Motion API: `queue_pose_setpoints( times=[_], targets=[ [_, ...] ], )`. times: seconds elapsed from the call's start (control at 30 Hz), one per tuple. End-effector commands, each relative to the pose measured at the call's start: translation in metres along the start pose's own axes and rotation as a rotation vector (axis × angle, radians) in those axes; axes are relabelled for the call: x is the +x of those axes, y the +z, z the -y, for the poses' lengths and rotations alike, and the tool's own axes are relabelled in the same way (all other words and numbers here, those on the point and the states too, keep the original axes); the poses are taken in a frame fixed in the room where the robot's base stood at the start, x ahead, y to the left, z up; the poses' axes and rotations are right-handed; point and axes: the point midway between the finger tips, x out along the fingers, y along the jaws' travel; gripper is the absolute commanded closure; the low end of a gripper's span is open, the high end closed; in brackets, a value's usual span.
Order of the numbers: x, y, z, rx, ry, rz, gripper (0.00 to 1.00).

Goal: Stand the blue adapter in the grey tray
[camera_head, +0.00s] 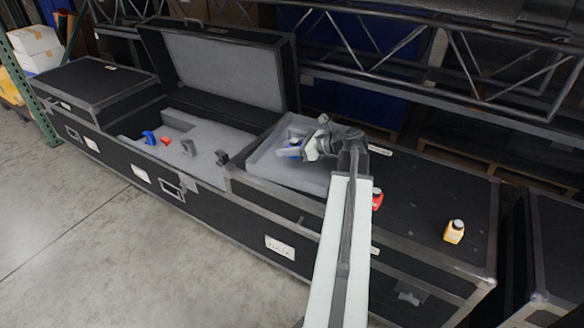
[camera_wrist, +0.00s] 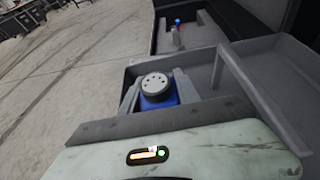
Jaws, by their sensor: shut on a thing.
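The blue adapter (camera_wrist: 158,100) has a round grey top with small holes and sits between the two fingers of my gripper (camera_wrist: 157,88) in the wrist view. My gripper is shut on it. In the head view my gripper (camera_head: 305,150) is over the left part of the grey tray (camera_head: 277,172), and a bit of the blue adapter (camera_head: 293,152) shows at its fingers. The tray also fills the right of the wrist view (camera_wrist: 200,70). The adapter looks roughly upright. Its lower end is hidden, so I cannot tell whether it touches the tray floor.
An open black case (camera_head: 215,70) with grey foam at the left holds a blue piece (camera_head: 150,138), a red piece (camera_head: 166,141) and grey blocks. A red bottle (camera_head: 377,199) and a yellow bottle (camera_head: 454,232) stand on the black case top at the right. Metal trusses run behind.

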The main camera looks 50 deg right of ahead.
Motion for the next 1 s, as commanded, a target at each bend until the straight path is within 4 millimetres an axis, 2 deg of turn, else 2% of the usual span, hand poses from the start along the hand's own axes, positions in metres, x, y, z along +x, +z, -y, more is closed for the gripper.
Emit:
queue_pose_setpoints(
  times=[0.03, 0.27, 0.5, 0.7, 0.87, 0.9, 0.97, 1.0],
  targets=[
    [0.008, -0.019, 0.0, 0.0, 0.0, 0.0, 1.0],
    [0.01, -0.023, 0.0, 0.0, 0.0, 0.0, 1.0],
    [0.024, -0.057, 0.0, 0.0, 0.001, 0.0, 1.0],
    [0.023, -0.053, -0.001, 0.0, 0.001, 0.0, 1.0],
    [0.025, -0.057, -0.001, -0.001, 0.001, 0.0, 1.0],
    [0.025, -0.056, -0.001, -0.001, 0.002, 0.0, 0.57],
    [0.024, -0.056, -0.001, -0.001, 0.002, 0.0, 0.4],
    [0.024, -0.056, -0.001, -0.001, 0.002, 0.0, 0.4]
  ],
)
